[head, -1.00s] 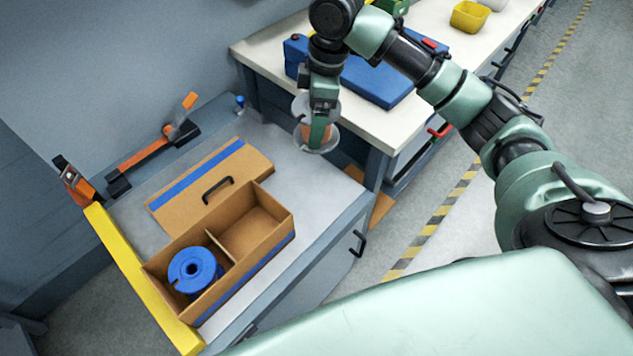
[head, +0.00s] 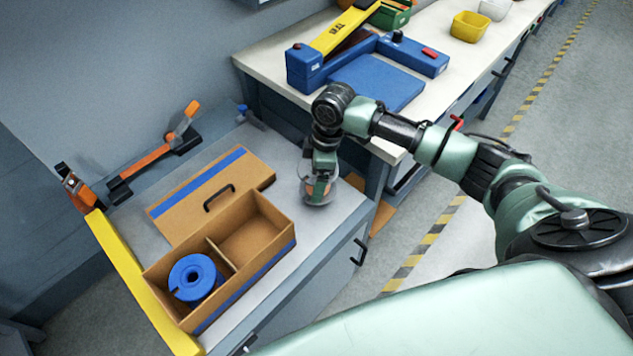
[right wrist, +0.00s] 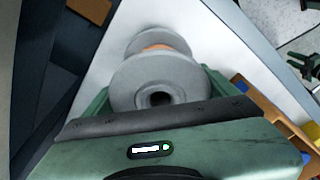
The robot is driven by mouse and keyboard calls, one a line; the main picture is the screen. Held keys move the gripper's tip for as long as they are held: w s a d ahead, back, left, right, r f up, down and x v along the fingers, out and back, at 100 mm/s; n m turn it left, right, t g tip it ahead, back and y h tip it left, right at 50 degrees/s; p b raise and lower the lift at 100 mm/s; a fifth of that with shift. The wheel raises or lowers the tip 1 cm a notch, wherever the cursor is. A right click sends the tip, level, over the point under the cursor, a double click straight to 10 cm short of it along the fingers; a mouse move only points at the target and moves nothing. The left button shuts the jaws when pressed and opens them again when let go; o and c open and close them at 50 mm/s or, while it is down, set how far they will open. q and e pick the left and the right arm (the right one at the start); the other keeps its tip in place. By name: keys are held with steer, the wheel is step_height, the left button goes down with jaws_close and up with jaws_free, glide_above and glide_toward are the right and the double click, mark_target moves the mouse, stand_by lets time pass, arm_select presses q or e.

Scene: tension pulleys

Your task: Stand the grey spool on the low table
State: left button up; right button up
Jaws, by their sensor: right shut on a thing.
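The grey spool, with pale grey flanges and a copper-coloured core, is in my right gripper (head: 320,178). In the right wrist view the spool (right wrist: 157,82) shows its near flange and centre hole, with the far flange beyond. The gripper is shut on it, but the fingertips are largely hidden there. In the head view the spool is mostly hidden by the gripper. It is roughly upright at the right end of the low table (head: 283,160), right of the cardboard box. I cannot tell whether its lower flange touches the tabletop. My left gripper is not in view.
An open cardboard box (head: 268,272) holds a blue spool (head: 194,277) in its left compartment. Its lid (head: 208,192) lies behind it. A yellow bar (head: 143,285) runs along the table's left edge. A higher bench (head: 262,68) with a blue device (head: 380,82) stands behind right.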

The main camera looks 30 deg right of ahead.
steer(key=shift+w+f, duration=0.1)
steer(key=shift+f, duration=1.25)
